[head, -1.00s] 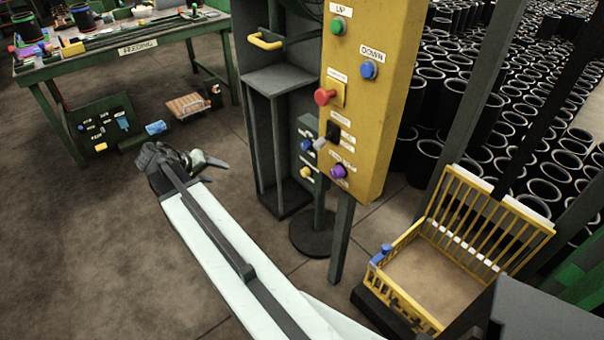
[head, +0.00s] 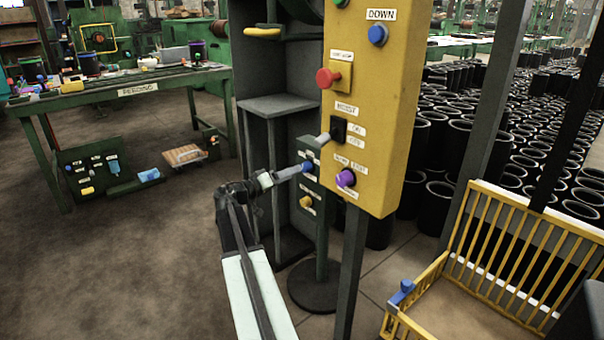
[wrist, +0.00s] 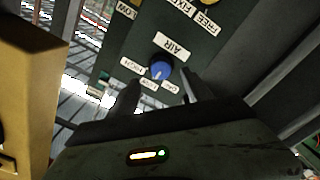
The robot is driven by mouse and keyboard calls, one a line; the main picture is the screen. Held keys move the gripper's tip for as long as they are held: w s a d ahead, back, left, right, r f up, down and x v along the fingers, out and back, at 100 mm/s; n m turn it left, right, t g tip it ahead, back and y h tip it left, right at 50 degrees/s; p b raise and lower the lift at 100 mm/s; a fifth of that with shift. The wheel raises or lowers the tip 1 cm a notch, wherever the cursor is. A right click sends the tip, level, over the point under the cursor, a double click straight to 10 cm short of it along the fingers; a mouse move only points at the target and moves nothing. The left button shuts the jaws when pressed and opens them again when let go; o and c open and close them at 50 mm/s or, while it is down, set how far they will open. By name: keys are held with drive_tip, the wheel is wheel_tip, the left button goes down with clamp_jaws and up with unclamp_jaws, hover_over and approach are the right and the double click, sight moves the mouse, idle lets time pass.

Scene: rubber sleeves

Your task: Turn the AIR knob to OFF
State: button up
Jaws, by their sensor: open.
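The AIR knob (wrist: 161,66) is blue and sits on a dark green panel under an AIR label, which appears upside down in the wrist view. Small labels surround it; a pale mark on the knob points toward the lower labels, but its exact setting is hard to read. In the head view the blue knob (head: 308,166) is on the green post box behind the yellow panel. My gripper (wrist: 160,79) is open, with one finger on each side of the knob's near edge. Contact cannot be told. In the head view my gripper (head: 290,173) reaches to the knob from the left.
A yellow control panel (head: 372,110) with buttons and a black lever switch stands close right of my gripper. A yellow knob (head: 305,202) is just below the blue one. A grey cabinet (head: 277,107) stands behind. Open floor (head: 130,260) lies to the left.

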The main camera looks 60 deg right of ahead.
sight(303, 168)
drive_tip(key=x, duration=0.5)
drive_tip(key=shift+s+d, duration=0.1)
drive_tip(key=shift+d, duration=0.2)
clamp_jaws()
drive_tip(key=shift+d, duration=0.25)
drive_tip(key=shift+a+n, duration=0.15)
drive_tip(key=shift+n, duration=2.05)
drive_tip(key=shift+a+n, duration=0.15)
drive_tip(key=shift+n, duration=2.05)
unclamp_jaws()
